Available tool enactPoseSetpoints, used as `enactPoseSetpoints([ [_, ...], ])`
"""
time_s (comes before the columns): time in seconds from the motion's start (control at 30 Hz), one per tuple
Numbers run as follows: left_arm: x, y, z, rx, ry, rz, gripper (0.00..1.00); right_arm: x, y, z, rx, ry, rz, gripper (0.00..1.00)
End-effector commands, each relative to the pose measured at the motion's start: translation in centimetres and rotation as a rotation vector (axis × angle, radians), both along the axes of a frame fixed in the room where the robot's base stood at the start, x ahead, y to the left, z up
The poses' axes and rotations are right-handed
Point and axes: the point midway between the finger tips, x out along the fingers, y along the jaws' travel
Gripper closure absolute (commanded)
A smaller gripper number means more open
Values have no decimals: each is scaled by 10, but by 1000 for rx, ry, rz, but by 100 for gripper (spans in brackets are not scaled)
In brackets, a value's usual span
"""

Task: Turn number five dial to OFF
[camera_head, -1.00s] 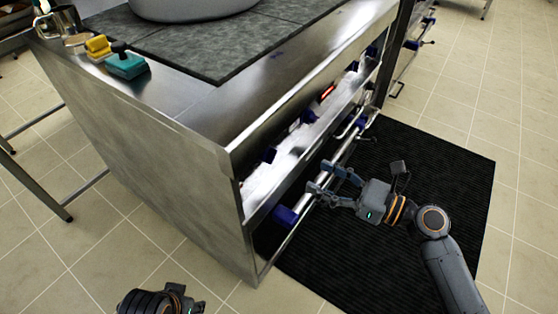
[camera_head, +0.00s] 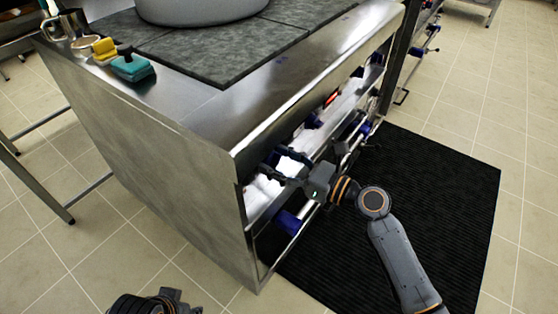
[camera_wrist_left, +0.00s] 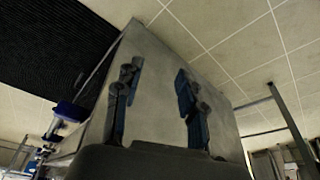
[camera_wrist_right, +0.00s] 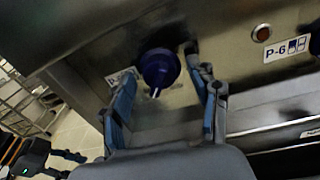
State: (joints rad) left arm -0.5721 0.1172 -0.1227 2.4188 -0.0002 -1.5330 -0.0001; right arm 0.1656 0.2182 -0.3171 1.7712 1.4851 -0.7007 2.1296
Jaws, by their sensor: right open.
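A dark blue dial (camera_wrist_right: 160,68) with a white pointer mark sits on the steel front panel in the right wrist view. My right gripper (camera_head: 272,166) is at the panel's near end, with its fingers open. In the right wrist view the fingers lie either side of the dial, and contact cannot be told. A label left of the dial is partly hidden by a finger, so its number is unreadable. A "P-6" label (camera_wrist_right: 287,49) is further right. My left gripper (camera_wrist_left: 158,72) is open and empty, facing the cooker's plain side wall; only part of it shows low in the head view.
Another blue dial (camera_head: 313,121) is further along the panel. A rail with blue fittings (camera_head: 288,222) runs below. A large pot (camera_head: 200,8) stands on the cooktop; sponges (camera_head: 132,67) lie at its left corner.

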Motion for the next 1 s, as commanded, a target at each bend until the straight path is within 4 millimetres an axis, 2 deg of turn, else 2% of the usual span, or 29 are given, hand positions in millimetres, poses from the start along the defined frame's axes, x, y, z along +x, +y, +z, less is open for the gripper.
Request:
enactPoseSetpoints([
  [0.03, 0, 0, 0, 0, 1, 0, 60, 0, 0, 0, 0, 0, 0, 39],
  [0.07, 0, 0, 0, 0, 1, 0, 60, 0, 0, 0, 0, 0, 0, 43],
  [0.3, -1, 0, -2, 1, 4, 0, 60, 0, 0, 0, 0, 0, 0, 92],
  [0.67, 1, 0, -4, 2, 3, -1, 60, 0, 0, 1, -27, -37, -1, 94],
  [0.87, 5, 0, -14, 3, 6, -1, 60, 0, 0, 1, -95, -129, -1, 94],
  [1.0, 9, -1, -28, 3, 14, -6, 60, 0, 0, 2, -165, -227, -1, 94],
])
